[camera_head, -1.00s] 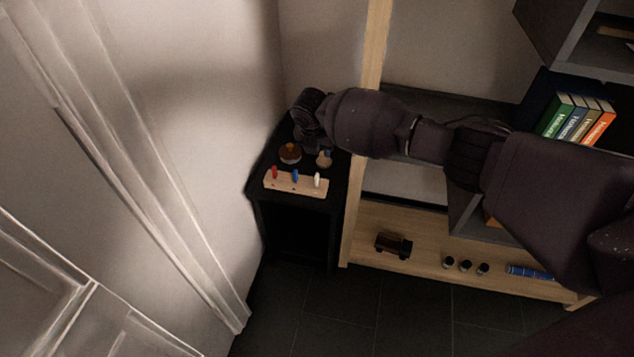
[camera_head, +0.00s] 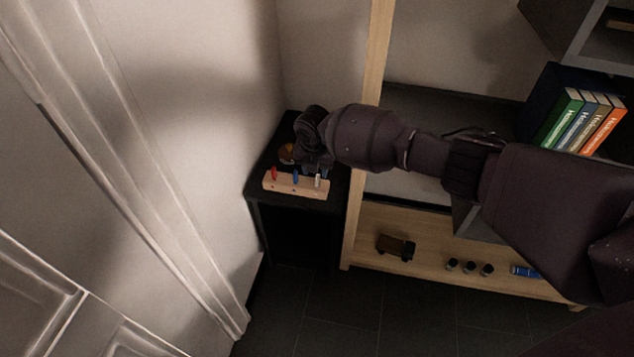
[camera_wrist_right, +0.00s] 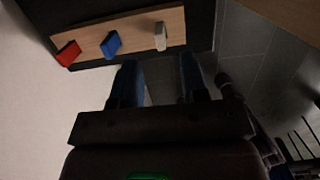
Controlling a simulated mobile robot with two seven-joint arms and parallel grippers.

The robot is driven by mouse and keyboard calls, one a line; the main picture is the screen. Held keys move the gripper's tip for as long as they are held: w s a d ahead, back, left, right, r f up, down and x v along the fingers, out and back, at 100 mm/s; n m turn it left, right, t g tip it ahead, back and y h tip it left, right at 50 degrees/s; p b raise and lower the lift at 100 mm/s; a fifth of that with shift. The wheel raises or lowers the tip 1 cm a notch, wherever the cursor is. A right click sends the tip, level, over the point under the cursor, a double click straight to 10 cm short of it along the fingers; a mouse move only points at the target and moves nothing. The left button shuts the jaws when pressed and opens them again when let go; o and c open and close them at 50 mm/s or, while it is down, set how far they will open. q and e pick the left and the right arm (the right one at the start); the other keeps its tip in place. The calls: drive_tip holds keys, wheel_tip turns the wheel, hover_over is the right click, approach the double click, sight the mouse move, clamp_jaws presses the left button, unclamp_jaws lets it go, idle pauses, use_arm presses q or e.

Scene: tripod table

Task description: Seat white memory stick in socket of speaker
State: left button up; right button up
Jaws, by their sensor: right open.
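The white memory stick (camera_head: 318,181) stands upright at the right end of a light wooden block, beside a blue and a red stick. It also shows in the right wrist view (camera_wrist_right: 160,36). My right gripper (camera_wrist_right: 160,66) is open, its two fingers apart and empty just short of the white stick, which lies roughly in line with the gap. In the head view the right gripper (camera_head: 316,165) hangs low just behind the block. A small round brown object with an orange top (camera_head: 286,152) is partly hidden by my gripper; I cannot tell if it is the speaker. My left gripper is out of view.
The wooden block (camera_head: 285,188) holds the red stick (camera_head: 273,174) and blue stick (camera_head: 295,177). It lies near the front edge of a small black table (camera_head: 335,197). A wooden shelf post (camera_head: 368,120) rises close on the right.

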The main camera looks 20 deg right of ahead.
sight(318, 176)
drive_tip(key=f, duration=0.1)
drive_tip(key=f+b, duration=0.1)
drive_tip(key=f, duration=0.2)
drive_tip(key=shift+w+d, duration=0.3)
drive_tip(key=shift+d, duration=0.1)
drive_tip(key=shift+w+f+b, duration=0.15)
drive_tip(key=shift+f+b, duration=0.25)
drive_tip(key=shift+f, duration=0.2)
drive_tip(key=shift+w+d+r, duration=0.1)
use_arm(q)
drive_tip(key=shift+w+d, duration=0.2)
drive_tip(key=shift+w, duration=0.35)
use_arm(e)
drive_tip(key=shift+r, duration=0.15)
drive_tip(key=shift+c, duration=0.4)
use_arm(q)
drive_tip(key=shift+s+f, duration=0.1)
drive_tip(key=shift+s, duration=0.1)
use_arm(e)
clamp_jaws()
